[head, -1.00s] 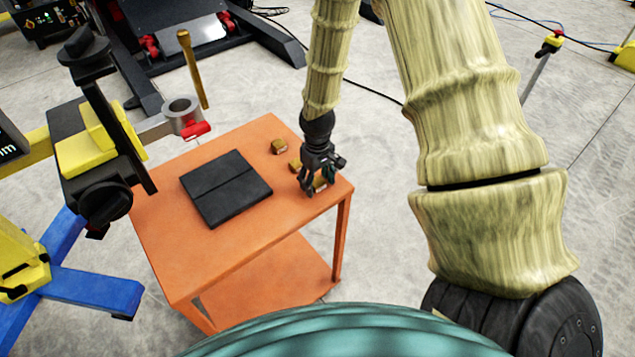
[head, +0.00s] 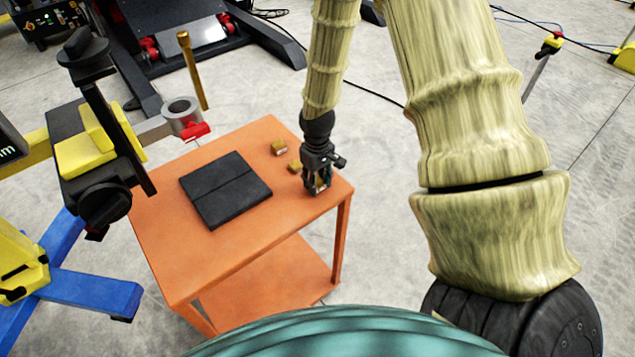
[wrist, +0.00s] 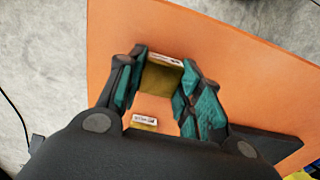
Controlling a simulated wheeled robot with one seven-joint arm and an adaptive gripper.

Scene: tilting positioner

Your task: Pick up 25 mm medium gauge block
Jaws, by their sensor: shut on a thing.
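My gripper (head: 317,189) is at the right corner of the orange table, pointing down. In the wrist view its teal-padded fingers (wrist: 164,95) are closed on the two sides of a brass-coloured gauge block (wrist: 161,78) with a pale labelled face. The label on this held block is too small to read, so its size cannot be confirmed. In the head view the fingers mostly hide it. I cannot tell whether it touches the table. A smaller gauge block (head: 294,166) lies just behind the gripper; a block with a pale label (wrist: 145,121) shows beyond the fingers in the wrist view.
Another gauge block (head: 279,148) lies farther back on the orange table (head: 170,262). A flat black case or plate (head: 225,189) lies left of the gripper. The positioner with its black and yellow clamp (head: 92,145) stands at the left. The table's right edge is close to the gripper.

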